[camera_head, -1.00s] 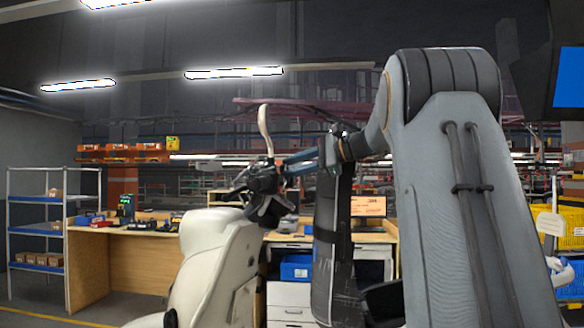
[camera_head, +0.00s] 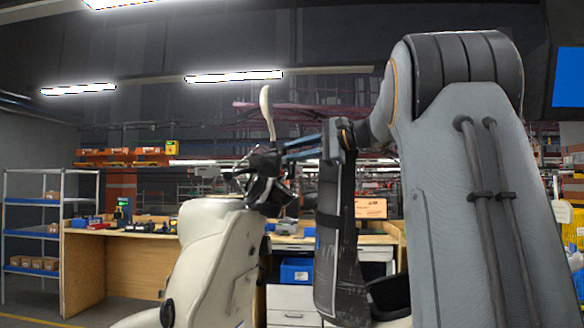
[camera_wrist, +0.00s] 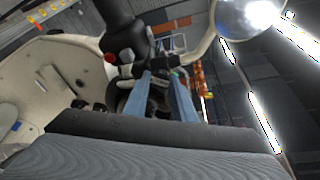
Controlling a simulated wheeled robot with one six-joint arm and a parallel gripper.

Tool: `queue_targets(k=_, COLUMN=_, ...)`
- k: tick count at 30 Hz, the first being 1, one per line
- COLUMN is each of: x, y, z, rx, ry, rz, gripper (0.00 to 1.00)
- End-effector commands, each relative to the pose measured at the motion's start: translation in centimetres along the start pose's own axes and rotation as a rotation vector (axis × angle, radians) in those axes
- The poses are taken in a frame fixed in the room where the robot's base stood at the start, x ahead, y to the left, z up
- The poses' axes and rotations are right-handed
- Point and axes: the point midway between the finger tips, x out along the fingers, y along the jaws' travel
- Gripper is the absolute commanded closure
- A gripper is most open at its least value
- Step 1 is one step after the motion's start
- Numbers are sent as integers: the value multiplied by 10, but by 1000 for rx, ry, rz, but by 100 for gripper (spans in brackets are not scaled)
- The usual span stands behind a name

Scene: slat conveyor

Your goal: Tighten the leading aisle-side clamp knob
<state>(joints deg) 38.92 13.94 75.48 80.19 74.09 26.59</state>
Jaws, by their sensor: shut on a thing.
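A cream scooter-like body (camera_head: 215,255) with black handlebar parts (camera_head: 262,182) stands ahead of my arm. A pale, thin upright piece (camera_head: 267,112) rises above the handlebar. My gripper (camera_head: 287,157), with blue-grey fingers, reaches the handlebar area from the right. The wrist view shows the fingers of my gripper (camera_wrist: 160,82) shut on a dark handlebar part, partly hidden between them. A black grip (camera_wrist: 125,38), a red button (camera_wrist: 108,58) and a round mirror (camera_wrist: 250,14) are close by. I cannot make out a clamp knob in either view.
Behind stand a wooden workbench (camera_head: 120,235) with small items, a blue-shelved rack (camera_head: 32,232) and a blue bin (camera_head: 297,271). Yellow crates (camera_head: 573,235) are at the right edge. Ceiling lamps hang high above.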

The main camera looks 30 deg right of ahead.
Motion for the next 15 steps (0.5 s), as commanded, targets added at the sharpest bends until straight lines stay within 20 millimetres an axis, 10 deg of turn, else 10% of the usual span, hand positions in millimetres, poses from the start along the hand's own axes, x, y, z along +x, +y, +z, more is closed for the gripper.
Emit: queue_targets(k=15, x=3, y=10, z=-4, rx=-338, ry=1, rz=-139, gripper=99)
